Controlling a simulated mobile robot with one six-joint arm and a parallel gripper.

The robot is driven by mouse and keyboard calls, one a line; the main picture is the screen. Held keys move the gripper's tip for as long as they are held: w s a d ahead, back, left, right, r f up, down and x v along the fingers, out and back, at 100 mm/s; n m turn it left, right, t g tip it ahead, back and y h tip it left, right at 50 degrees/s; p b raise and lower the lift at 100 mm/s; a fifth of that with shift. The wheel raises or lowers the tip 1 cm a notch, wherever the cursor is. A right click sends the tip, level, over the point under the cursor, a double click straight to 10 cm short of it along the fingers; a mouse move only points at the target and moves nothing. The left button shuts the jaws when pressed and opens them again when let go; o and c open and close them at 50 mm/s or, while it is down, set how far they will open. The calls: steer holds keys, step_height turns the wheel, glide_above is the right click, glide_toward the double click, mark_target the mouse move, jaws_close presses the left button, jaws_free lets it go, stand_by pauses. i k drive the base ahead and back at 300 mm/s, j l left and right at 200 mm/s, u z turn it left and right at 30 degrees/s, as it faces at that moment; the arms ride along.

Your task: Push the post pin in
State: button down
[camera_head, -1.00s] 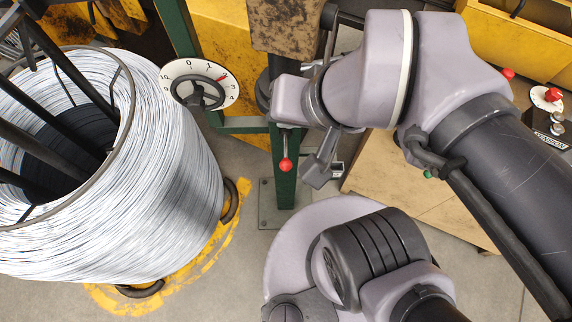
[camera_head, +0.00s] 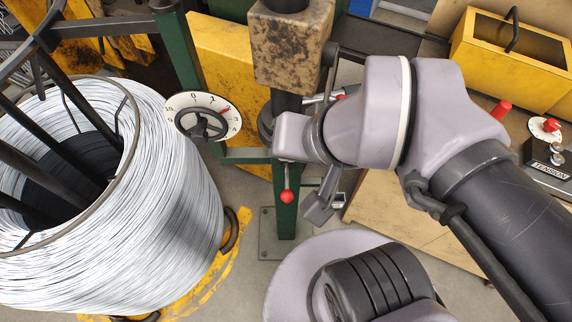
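A red-knobbed pin or lever (camera_head: 287,196) hangs in front of the green post (camera_head: 285,222). A shiny metal rod with a red tip (camera_head: 340,97) shows just above my wrist. I cannot tell which of these, if either, is the post pin. My arm reaches in from the right, and its wrist ends beside the post. Of my gripper (camera_head: 318,206), only a dark grey part pointing down shows, right of the red knob. Its fingertips and any grip are not clear, and the wrist hides part of the post behind it.
A large coil of bright wire (camera_head: 170,190) fills the left. A white dial with a handwheel (camera_head: 183,104) sits left of the post, below a stained block (camera_head: 292,45). A wooden bench on the right carries a yellow box (camera_head: 515,60) and a tension control (camera_head: 547,152).

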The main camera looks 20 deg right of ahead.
mark_target(287, 195)
steer(key=k+l+u, duration=0.1)
steer(key=k, duration=0.45)
steer(key=k+l, duration=0.1)
steer(key=k, duration=0.45)
steer(key=i+l+u, duration=0.2)
steer(key=k+j, duration=0.05)
steer(key=j, duration=0.05)
